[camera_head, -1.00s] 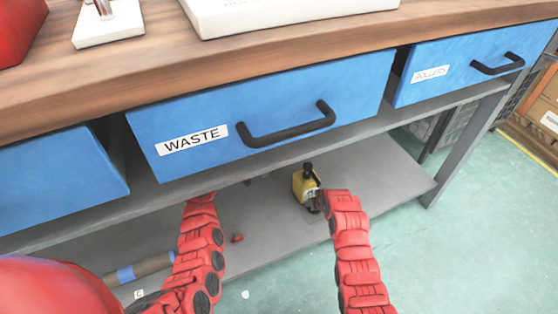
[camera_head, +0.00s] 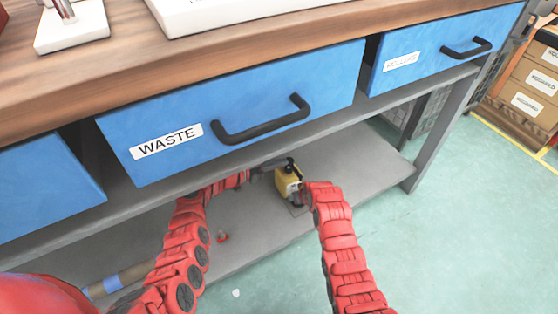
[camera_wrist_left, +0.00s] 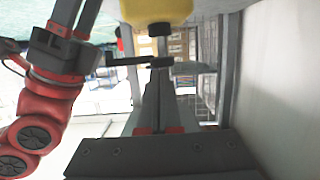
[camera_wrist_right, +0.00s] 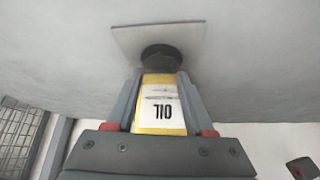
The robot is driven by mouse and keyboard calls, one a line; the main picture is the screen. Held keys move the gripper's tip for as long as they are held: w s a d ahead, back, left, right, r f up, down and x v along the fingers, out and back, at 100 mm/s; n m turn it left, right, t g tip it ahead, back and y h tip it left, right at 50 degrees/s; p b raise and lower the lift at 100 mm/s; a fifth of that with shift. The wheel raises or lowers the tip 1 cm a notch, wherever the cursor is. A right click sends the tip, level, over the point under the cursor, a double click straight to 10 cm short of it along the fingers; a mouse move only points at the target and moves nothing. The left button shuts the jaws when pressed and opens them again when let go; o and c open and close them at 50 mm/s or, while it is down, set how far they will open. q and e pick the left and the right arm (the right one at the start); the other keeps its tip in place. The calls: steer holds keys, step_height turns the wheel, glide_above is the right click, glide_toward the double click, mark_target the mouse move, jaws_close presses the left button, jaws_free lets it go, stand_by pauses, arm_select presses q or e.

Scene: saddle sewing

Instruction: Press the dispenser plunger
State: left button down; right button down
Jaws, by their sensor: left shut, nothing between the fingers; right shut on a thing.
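The yellow oil dispenser (camera_head: 286,184) stands upright on the lower shelf, its black plunger (camera_head: 291,163) on top. My right gripper (camera_head: 299,190) is shut on its body; the right wrist view shows the OIL label (camera_wrist_right: 162,108) upside down between the fingers. My left gripper (camera_head: 268,171) is shut and empty beside the plunger. In the left wrist view the left fingertips (camera_wrist_left: 158,76) are close to the black plunger head (camera_wrist_left: 160,62), with the yellow body (camera_wrist_left: 155,12) at the top. Whether they touch is unclear.
The grey lower shelf (camera_head: 345,170) has a square plate under the dispenser. The blue WASTE drawer (camera_head: 235,105) and its handle overhang from above. A small red item (camera_head: 222,237) and a tube with blue tape (camera_head: 103,287) lie to the left. Free floor is at right.

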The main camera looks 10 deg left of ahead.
arm_select(q)
steer(key=shift+f, duration=0.65)
steer(key=s+a+r, duration=0.5)
steer(key=a+r, duration=0.1)
steer(key=a, duration=0.2)
steer(key=shift+s+r, duration=0.25)
steer(key=shift+s, duration=0.1)
stand_by(1.8)
arm_select(e)
steer(key=shift+c, duration=1)
jaws_free()
